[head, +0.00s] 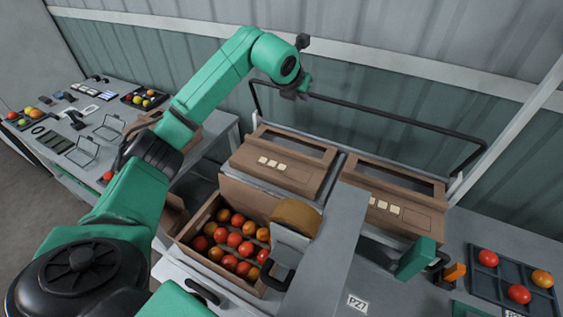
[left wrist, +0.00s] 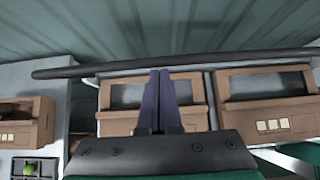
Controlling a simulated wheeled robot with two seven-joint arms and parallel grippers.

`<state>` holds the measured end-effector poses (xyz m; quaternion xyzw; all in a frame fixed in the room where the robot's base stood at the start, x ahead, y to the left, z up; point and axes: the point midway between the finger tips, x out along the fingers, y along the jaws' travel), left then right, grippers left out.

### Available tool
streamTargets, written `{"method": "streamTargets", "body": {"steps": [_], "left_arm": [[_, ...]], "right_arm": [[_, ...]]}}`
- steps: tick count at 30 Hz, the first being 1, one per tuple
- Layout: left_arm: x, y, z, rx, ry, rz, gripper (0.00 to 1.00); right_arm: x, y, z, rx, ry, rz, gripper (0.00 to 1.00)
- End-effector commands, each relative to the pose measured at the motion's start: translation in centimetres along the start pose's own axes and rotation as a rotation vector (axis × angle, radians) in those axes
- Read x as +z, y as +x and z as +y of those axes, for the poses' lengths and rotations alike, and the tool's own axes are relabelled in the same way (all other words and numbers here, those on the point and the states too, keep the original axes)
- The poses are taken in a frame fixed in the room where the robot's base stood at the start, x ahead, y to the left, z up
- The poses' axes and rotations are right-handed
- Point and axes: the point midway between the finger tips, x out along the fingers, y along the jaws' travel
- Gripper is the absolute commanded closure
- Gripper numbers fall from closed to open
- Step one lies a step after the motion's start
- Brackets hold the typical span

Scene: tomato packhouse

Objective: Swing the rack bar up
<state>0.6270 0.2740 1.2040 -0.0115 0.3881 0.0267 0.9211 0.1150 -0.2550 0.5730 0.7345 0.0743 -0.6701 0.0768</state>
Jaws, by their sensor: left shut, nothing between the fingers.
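The rack bar (head: 385,116) is a long thin black bar behind two brown cartons, with bent ends coming down at both sides. It stands raised behind the cartons, above their far edges. In the left wrist view the bar (left wrist: 235,57) runs across nearly the whole picture, just beyond my fingertips. My left gripper (head: 302,92) is at the left part of the bar, close to it. Its dark fingers (left wrist: 160,74) are shut with nothing between them, and their tips overlap the bar in the view. I cannot tell whether they touch it.
The left carton (head: 275,160) and right carton (head: 400,205) stand below the bar. A box of tomatoes (head: 190,232) is in front. A side table (head: 90,120) is at the left, a dark tray (head: 503,292) at the right. A corrugated wall (head: 400,40) rises behind.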

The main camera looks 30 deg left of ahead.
Motion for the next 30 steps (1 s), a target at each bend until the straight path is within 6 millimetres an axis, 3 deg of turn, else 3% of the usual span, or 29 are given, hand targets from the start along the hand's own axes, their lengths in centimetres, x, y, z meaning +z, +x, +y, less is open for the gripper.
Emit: {"method": "streamTargets", "body": {"steps": [5,12,30], "left_arm": [[3.4,0.5,-0.1,-0.003,-0.002,-0.001,1.00],[5.4,2.1,-0.1,-0.002,-0.002,0.005,1.00],[7.0,3.9,0.0,-0.002,0.000,0.129,1.00]], "right_arm": [[-0.2,-2.3,0.2,0.003,-0.001,0.000,1.00],[-0.3,-4.2,0.6,0.008,-0.003,-0.001,1.00],[-0.4,-5.9,0.6,0.007,-0.002,-0.002,1.00]]}}
